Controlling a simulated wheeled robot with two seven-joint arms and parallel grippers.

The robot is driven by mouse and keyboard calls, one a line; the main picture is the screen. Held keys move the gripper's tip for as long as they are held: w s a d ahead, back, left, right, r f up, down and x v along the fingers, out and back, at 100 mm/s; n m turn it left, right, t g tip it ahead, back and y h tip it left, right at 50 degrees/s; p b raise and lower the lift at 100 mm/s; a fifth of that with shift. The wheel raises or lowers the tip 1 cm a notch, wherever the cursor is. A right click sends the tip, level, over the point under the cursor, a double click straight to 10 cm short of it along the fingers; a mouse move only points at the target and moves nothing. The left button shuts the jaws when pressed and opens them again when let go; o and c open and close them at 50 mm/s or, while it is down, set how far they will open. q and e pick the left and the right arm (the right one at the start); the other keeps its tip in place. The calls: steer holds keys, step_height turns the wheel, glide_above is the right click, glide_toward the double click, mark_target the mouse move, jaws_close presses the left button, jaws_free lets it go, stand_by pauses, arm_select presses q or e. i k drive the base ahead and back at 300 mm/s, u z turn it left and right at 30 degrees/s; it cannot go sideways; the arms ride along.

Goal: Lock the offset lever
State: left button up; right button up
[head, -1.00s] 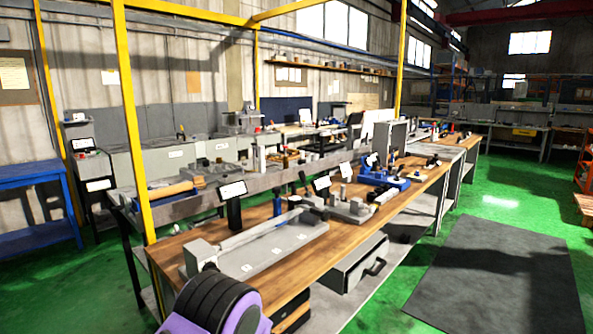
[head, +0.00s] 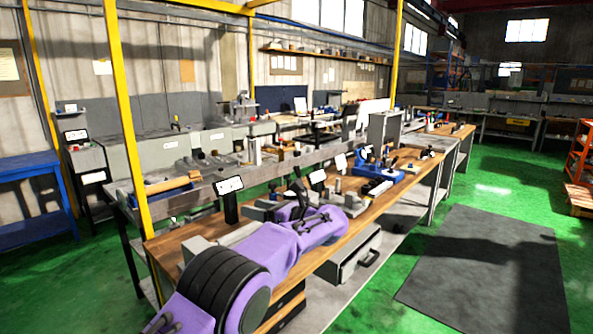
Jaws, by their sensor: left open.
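A black upright lever (head: 298,186) stands on the bench behind my left arm. I cannot tell for certain whether it is the offset lever. The long grey fixture (head: 196,247) lies along the front of the bench and is mostly hidden behind my purple left arm. My left gripper (head: 308,218) is at the far end of that arm, over the right part of the fixture, in front of and close to the black lever. It is open, with dark slim parts showing. Whether it touches anything is not clear. My right gripper is not in view.
A black display stand (head: 230,199) rises behind the fixture. A smaller sign (head: 318,177), a blue device (head: 366,165) and a grey cabinet (head: 384,132) stand farther along the bench. A yellow post (head: 125,120) rises at the left. A grey mat (head: 480,270) lies on open green floor.

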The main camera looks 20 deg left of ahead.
mark_target(296, 169)
steer(key=i, duration=2)
